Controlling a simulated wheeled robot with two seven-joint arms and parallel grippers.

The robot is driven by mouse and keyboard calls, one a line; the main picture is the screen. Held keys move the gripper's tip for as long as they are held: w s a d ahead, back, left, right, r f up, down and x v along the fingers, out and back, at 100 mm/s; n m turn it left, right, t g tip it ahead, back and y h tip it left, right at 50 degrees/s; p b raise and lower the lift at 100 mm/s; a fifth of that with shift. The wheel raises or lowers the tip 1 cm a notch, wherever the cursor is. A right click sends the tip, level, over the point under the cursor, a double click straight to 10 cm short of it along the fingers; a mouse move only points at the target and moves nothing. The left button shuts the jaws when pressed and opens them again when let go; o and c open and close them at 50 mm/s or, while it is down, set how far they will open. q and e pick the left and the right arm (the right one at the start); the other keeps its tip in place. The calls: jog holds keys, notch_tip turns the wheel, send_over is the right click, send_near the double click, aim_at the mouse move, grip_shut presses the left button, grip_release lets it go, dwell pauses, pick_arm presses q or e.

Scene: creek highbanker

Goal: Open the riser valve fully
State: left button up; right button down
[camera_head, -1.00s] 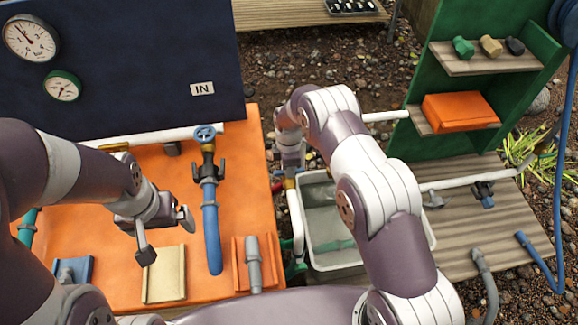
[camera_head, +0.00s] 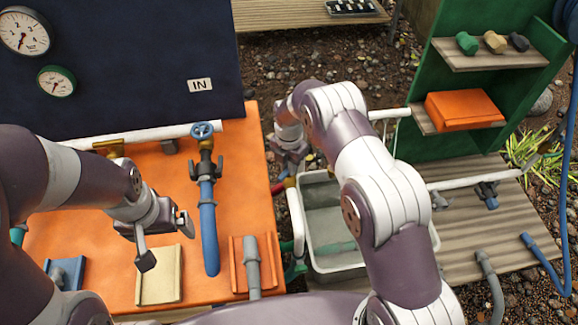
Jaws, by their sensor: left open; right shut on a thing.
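A small brass-coloured valve (camera_head: 290,183) with a red handle (camera_head: 278,188) sits at the top of a white upright pipe (camera_head: 297,220), right of the orange bench; it looks like the riser valve. My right gripper (camera_head: 288,170) reaches down over it and is shut, apparently on the red handle. The fingertips and most of the valve are hidden by the gripper, so the handle's exact angle cannot be told. My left gripper (camera_head: 166,240) is open and empty above the orange bench, apart from everything.
A blue-wheeled valve (camera_head: 203,131) with a blue hose stands on the orange bench (camera_head: 225,235). Two gauges, large (camera_head: 24,33) and small (camera_head: 57,81), are on the dark panel. A grey tub (camera_head: 352,265) stands beside the white pipe. A green shelf (camera_head: 487,62) is at right.

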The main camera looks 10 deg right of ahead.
jog(key=n+b, duration=0.1)
jog(key=n, duration=0.3)
jog(key=shift+w+r+n, duration=0.1)
jog(key=shift+w+n, duration=0.05)
jog(key=shift+n, duration=0.15)
jog(key=n, duration=0.4)
jog(key=shift+r+n, duration=0.1)
jog(key=shift+n, duration=0.3)
jog(key=c, duration=1.1)
grip_release()
jog(key=shift+b, duration=0.3)
notch_tip(320, 180, up, 13)
jog(key=shift+f+p, duration=0.2)
jog(key=shift+p, duration=0.1)
